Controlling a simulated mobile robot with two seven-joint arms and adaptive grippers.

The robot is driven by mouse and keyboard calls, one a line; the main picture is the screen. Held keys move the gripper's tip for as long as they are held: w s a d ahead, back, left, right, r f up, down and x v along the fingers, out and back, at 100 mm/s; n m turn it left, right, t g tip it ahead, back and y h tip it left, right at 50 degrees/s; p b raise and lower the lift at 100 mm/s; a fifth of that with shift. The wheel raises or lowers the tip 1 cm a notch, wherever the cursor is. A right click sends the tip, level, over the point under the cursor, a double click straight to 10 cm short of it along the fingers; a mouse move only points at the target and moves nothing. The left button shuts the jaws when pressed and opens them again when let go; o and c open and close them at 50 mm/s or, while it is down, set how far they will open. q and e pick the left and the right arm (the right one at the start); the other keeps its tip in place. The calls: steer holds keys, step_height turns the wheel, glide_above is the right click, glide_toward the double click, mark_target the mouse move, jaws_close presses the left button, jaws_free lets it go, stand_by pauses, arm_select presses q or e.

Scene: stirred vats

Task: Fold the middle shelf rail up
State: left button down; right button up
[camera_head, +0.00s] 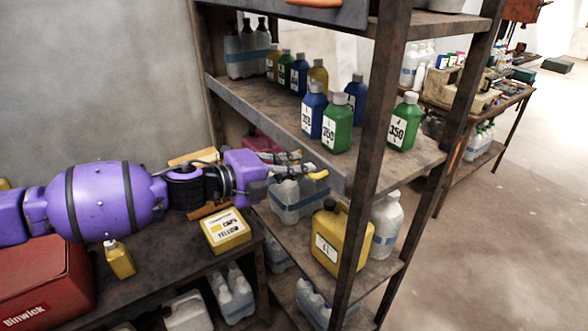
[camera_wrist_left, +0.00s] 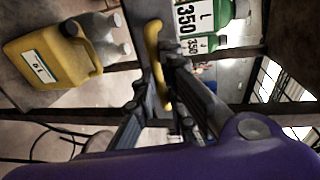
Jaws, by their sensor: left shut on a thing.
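My left gripper (camera_head: 302,173) reaches in from the left to the front of the metal rack, just below the middle shelf (camera_head: 285,118). It is shut on a yellow handle (camera_head: 318,175). In the left wrist view, the yellow handle (camera_wrist_left: 153,62) is a rounded bar between the fingers (camera_wrist_left: 163,95). I take the handle to belong to the middle shelf rail; the gripper and the shelf's front edge hide much of the rail, so its exact angle is unclear. My right gripper is not in view.
Green bottles (camera_head: 337,128) and blue bottles stand on the middle shelf. A yellow jerrycan (camera_head: 341,238) and clear jugs stand on the shelf below. A rack post (camera_head: 366,150) rises close to the gripper.

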arm_select(q)
steer(key=shift+s+d+f, duration=0.1)
stand_by(0.4)
steer(key=c, duration=1.8)
jaws_free()
steer(key=shift+d, duration=0.1)
steer(key=v, duration=1.2)
